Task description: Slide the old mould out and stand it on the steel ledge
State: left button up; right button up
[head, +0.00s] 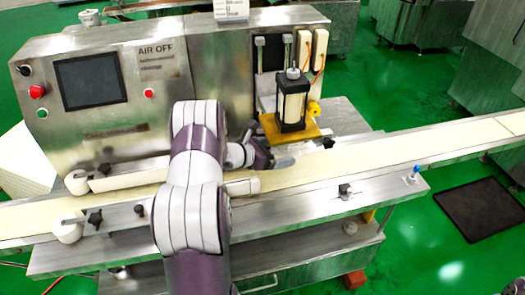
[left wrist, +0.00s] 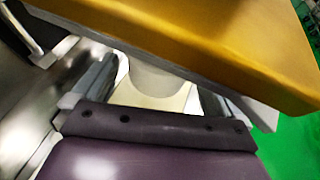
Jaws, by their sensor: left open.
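My left gripper (head: 272,159) reaches in over the belt, just below and left of the yellow plate (head: 290,128) of the press. In the left wrist view its open fingers (left wrist: 155,100) stand to either side of a pale round piece (left wrist: 153,80), which looks like the old mould. That piece sits under the yellow plate (left wrist: 220,45). I cannot tell whether either finger touches it. A steel ledge (head: 290,255) runs along the machine's front below the belt. My right gripper is out of view.
The cream conveyor belt (head: 400,147) runs across the machine, with low side guides and black knobs. The black press cylinder (head: 292,98) stands above the plate. A steel control box (head: 100,95) with a screen stands behind the belt at left.

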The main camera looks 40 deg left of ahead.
pick_arm(q)
jog(key=x, duration=0.3)
jog(key=c, duration=1)
jog(key=shift+s+d+b, duration=0.2)
jog(key=shift+s+d, duration=0.6)
jog(key=shift+d, duration=0.2)
jog(key=shift+s+d+b, duration=0.2)
jog(key=shift+s+d, duration=0.6)
jog(key=shift+d, duration=0.15)
jog(key=s+d+b, duration=0.2)
jog(key=s+d, duration=0.4)
jog(key=d, duration=0.1)
jog(key=shift+s+d+b, duration=0.25)
jog(key=shift+d+b, duration=0.05)
jog(key=shift+b, duration=0.05)
